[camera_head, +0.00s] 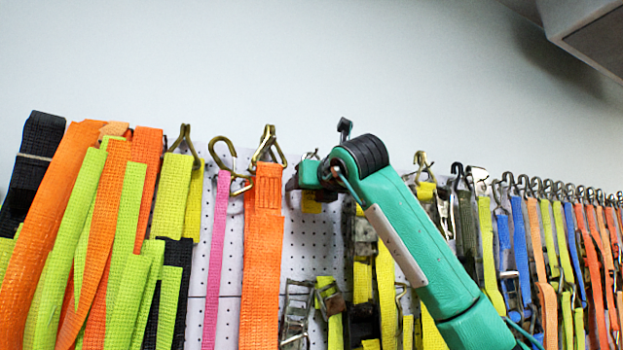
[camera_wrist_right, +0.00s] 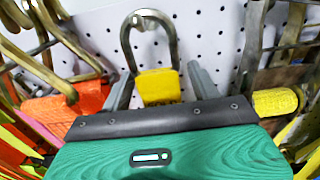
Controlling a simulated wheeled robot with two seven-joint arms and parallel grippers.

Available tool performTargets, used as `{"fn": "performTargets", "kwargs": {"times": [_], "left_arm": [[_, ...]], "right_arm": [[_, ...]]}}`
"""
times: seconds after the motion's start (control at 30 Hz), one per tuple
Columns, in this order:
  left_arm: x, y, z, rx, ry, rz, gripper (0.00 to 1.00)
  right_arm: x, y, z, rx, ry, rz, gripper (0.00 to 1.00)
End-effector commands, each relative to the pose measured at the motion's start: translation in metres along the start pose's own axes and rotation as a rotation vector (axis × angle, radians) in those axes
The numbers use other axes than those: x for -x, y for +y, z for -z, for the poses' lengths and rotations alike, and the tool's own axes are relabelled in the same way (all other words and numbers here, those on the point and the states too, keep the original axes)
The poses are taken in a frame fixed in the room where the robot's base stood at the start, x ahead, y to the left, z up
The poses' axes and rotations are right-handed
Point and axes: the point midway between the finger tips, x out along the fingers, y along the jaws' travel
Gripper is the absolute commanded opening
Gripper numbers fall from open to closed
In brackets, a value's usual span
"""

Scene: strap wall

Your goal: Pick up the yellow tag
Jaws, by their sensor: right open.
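A yellow tag (camera_wrist_right: 158,88) hangs from a bent metal hook (camera_wrist_right: 148,30) on the perforated board in the right wrist view. My right gripper (camera_wrist_right: 160,74) is open, with one grey finger on each side of the tag. I see no clear contact between the fingers and the tag. The tag's lower end is hidden behind the gripper's dark front edge. In the head view my right gripper (camera_head: 312,174) is up at the board, mostly hidden by my green wrist. My left gripper is not in view.
Orange straps (camera_head: 262,250) and a pink strap (camera_head: 217,260) hang left of my right arm. Yellow, blue and orange straps on hooks crowd the right. Metal hooks and an orange strap (camera_wrist_right: 65,110) are close left of the gripper; a yellow roll (camera_wrist_right: 276,101) is close right.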

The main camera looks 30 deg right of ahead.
Motion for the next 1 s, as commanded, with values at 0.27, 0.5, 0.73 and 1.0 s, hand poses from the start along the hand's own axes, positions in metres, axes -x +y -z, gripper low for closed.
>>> {"fn": "performTargets", "kwargs": {"times": [0.27, 0.5, 0.73, 1.0], "left_arm": [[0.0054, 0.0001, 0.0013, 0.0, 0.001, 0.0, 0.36], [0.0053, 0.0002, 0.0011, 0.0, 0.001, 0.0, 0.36], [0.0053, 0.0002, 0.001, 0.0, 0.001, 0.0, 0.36], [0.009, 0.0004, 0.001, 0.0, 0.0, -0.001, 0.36]], "right_arm": [[-0.0095, -0.0001, 0.0001, 0.0, -0.002, 0.0, 0.62], [-0.0092, 0.0, 0.0001, -0.001, -0.001, 0.0, 0.34], [-0.0091, -0.0001, -0.0001, -0.001, -0.001, 0.0, 0.13], [-0.0089, -0.0001, -0.0047, -0.001, -0.002, 0.0, 0.13]]}}
